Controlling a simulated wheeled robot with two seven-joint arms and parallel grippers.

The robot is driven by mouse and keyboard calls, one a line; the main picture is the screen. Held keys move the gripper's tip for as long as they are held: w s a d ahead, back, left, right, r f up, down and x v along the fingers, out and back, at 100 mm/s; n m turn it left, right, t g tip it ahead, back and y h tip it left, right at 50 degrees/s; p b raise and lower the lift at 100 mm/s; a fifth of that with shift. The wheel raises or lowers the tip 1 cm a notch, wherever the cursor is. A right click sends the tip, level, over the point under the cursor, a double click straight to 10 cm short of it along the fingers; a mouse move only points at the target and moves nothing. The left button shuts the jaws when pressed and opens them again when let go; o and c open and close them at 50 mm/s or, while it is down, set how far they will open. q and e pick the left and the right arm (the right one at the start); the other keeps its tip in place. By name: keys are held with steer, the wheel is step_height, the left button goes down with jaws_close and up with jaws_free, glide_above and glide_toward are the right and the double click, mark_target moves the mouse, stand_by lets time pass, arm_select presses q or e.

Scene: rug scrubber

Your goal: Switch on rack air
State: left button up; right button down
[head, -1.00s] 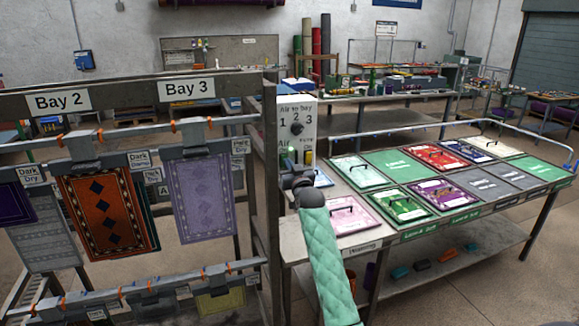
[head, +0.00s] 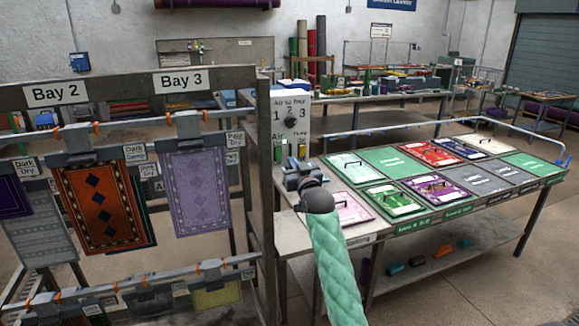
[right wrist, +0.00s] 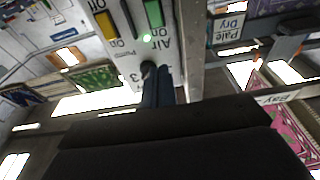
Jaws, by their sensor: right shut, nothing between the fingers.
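A pale control panel (head: 291,108) stands at the rack's right end, with a "1 2 3" bay dial (head: 291,122). Below the dial are a green Air switch (head: 278,153) and a yellow Pump switch (head: 301,151). My right gripper (head: 294,170) is shut and empty, low in front of the panel. Its dark fingers (right wrist: 157,88) point toward the panel; contact cannot be told. My left gripper is not in view.
The rack (head: 120,90) with hanging rugs fills the left. A metal bench (head: 360,238) with coloured sample boards stands right of the panel, under my right arm. Another cluttered bench (head: 380,97) stands behind. Floor is open at the lower right.

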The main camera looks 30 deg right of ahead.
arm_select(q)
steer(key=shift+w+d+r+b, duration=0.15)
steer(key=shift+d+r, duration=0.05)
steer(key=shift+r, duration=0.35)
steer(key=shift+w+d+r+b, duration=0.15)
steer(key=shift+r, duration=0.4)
arm_select(e)
steer(key=shift+s+a+r, duration=0.15)
steer(key=shift+s, duration=0.45)
steer(key=shift+s+a+r, duration=0.1)
steer(key=shift+s, duration=0.5)
